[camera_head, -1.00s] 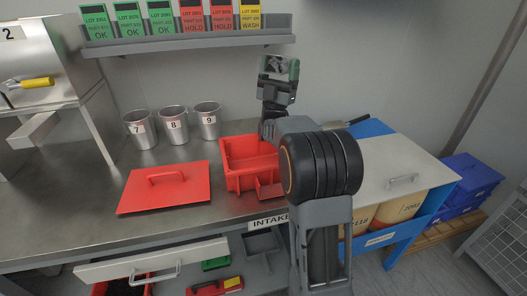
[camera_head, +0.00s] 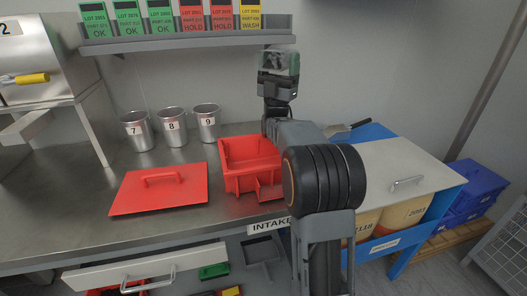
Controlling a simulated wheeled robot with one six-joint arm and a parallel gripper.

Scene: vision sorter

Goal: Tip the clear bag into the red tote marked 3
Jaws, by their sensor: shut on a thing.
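My gripper (camera_head: 278,82) is raised in front of the back wall, above and behind the red tote. It is shut on what looks like the clear bag (camera_head: 280,62), a small see-through thing with grey contents and a green edge. The bag is held upright above the jaws, clear of the bench. The open red tote (camera_head: 230,180) stands on the steel bench below, left of my arm. No number 3 can be read on it. My arm hides part of its right side.
A red lid with a handle (camera_head: 160,188) lies left of the tote. Metal cups marked 7 (camera_head: 138,133), 8 (camera_head: 172,127) and 9 (camera_head: 207,123) stand behind. A card shelf (camera_head: 190,42) hangs close to my gripper's left. A white-lidded blue stand (camera_head: 405,165) is at right.

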